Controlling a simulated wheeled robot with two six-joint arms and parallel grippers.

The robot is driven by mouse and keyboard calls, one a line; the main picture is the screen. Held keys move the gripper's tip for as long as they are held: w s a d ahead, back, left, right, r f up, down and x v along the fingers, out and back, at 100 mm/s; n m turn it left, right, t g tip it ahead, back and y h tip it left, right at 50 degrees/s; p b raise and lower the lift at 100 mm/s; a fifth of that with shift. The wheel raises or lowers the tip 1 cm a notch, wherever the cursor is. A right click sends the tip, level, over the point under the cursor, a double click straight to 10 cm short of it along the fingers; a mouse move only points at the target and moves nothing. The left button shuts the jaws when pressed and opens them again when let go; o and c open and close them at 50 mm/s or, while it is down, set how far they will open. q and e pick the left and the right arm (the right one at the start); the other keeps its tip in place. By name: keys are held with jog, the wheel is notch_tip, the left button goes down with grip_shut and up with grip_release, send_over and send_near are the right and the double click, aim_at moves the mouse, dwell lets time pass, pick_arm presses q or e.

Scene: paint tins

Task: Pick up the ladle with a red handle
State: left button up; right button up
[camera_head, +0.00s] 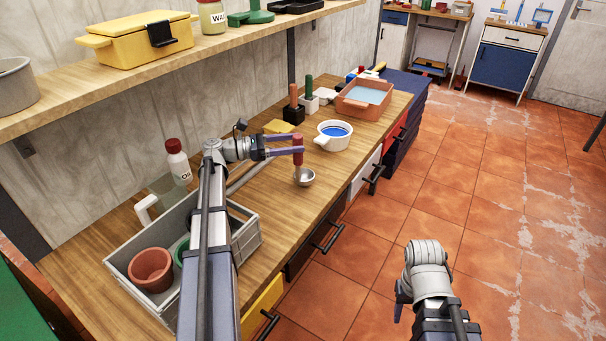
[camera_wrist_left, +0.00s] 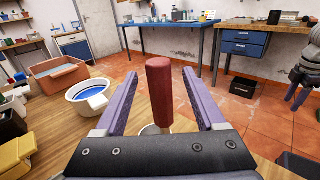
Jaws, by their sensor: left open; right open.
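The ladle with a red handle (camera_head: 298,157) stands upright on the wooden workbench, its small metal bowl at the bottom near the front edge. My left gripper (camera_head: 300,144) is open, its two fingers on either side of the handle. In the left wrist view the red handle (camera_wrist_left: 159,88) rises between the two purple fingers (camera_wrist_left: 159,95), with a visible gap on each side. The ladle's bowl is mostly hidden there behind the gripper body. My right gripper (camera_head: 401,300) is partly visible over the floor, away from the bench, and open.
A white pot with blue paint (camera_head: 334,141) stands just beyond the ladle. An orange tray (camera_head: 345,103) and brushes in holders (camera_head: 293,112) are further back. A grey crate (camera_head: 250,243) with pots lies nearer. A shelf (camera_head: 220,52) runs above the bench.

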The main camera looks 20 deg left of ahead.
pick_arm(q)
jog(key=shift+x, duration=2.6)
jog(key=shift+r, duration=0.2)
grip_shut()
